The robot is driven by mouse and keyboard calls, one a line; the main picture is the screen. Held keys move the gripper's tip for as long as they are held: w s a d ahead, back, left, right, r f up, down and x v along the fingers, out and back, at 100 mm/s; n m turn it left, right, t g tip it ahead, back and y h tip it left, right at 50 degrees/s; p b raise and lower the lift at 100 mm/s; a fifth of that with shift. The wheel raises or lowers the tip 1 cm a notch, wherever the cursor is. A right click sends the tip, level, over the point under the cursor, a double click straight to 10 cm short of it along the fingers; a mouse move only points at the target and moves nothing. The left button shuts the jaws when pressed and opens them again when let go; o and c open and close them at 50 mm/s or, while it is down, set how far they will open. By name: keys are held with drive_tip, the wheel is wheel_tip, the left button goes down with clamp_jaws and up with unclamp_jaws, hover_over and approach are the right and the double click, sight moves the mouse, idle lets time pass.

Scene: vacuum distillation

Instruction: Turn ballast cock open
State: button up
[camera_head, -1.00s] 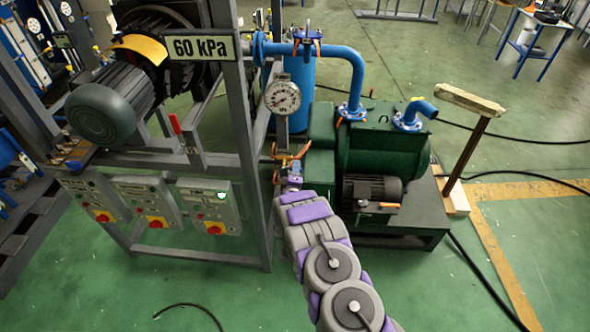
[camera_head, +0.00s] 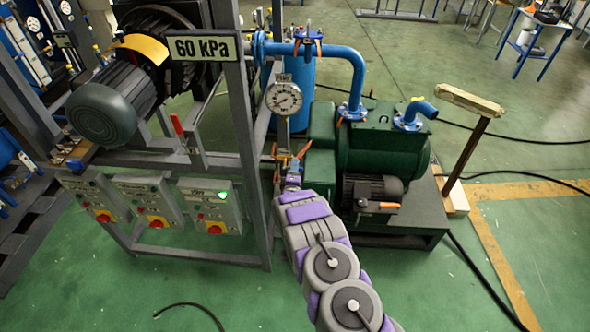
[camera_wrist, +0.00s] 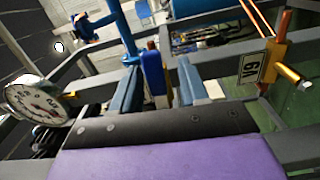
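My gripper (camera_head: 292,172) reaches up to the pipework under the round gauge (camera_head: 284,98) in the head view, where its fingers are small. In the wrist view my gripper (camera_wrist: 162,90) has its two blue-grey fingers apart. A blue piece with a dark red top (camera_wrist: 152,72) shows between them, nearer the left finger, with a gap on its right. I cannot tell whether they touch, or whether this is the ballast cock's handle. An orange lever (camera_head: 304,149) shows just above my gripper in the head view. An orange-yellow valve with a brass end (camera_wrist: 279,58) is at right in the wrist view.
A grey frame post (camera_head: 247,150) stands close left of my gripper, bearing the 60 kPa sign (camera_head: 202,48). The green pump (camera_head: 382,140) is close on the right. A lettered tag (camera_wrist: 250,68) is near the orange-yellow valve. Open floor lies in front.

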drive_tip(key=shift+d, duration=0.1)
drive_tip(key=s+p, duration=0.1)
drive_tip(key=s, duration=1.6)
drive_tip(key=shift+s+a, duration=0.2)
drive_tip(key=shift+a, duration=0.25)
